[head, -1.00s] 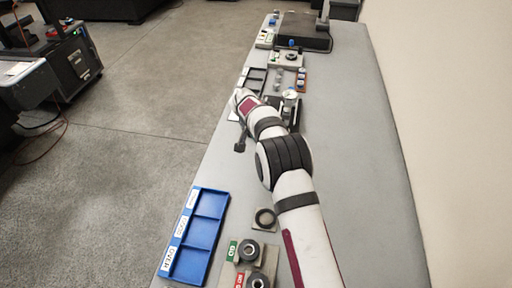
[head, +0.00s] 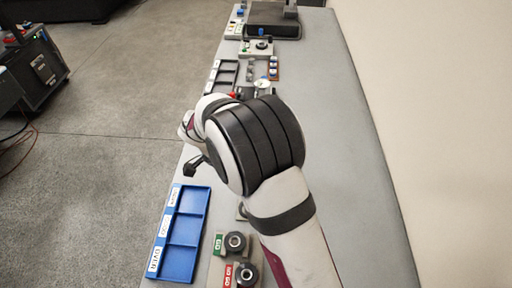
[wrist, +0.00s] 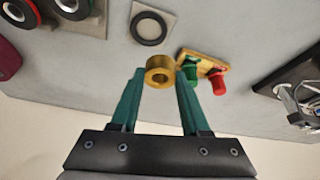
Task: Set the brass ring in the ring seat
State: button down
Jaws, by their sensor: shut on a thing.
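In the wrist view my gripper (wrist: 160,77) has its green fingers shut on the brass ring (wrist: 159,64), held at the fingertips with its hole facing the camera. The seat appears to be the dark round ring on a pale square plate (wrist: 148,28), beyond the brass ring in the wrist view and apart from it. In the head view this plate (head: 241,211) is mostly hidden behind my arm. My gripper (head: 192,168) shows as a dark shape left of the arm, above the bench; the brass ring cannot be made out there.
A wooden block with green and red knobs (wrist: 205,63) stands close right of the brass ring in the wrist view. A blue labelled tray (head: 182,234) lies at the bench's left edge. Green-labelled (head: 234,242) and red-labelled (head: 246,274) gauge blocks are nearby. The bench's right side is clear.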

jog(key=shift+m+g, duration=0.3)
jog(key=shift+m, duration=0.5)
jog(key=shift+s+f, duration=0.35)
jog(key=shift+f, duration=0.7)
jog(key=shift+s+f, duration=0.4)
jog(key=shift+f, duration=0.6)
jog(key=shift+s+f, duration=0.35)
jog(key=shift+f, duration=0.7)
jog(key=shift+f, duration=0.7)
jog(key=shift+c, duration=1.5)
grip_release()
jog(key=c, duration=0.3)
jog(key=shift+o, duration=0.9)
jog(key=shift+r, duration=0.1)
notch_tip(320, 180, up, 7)
jog(key=shift+d, duration=0.1)
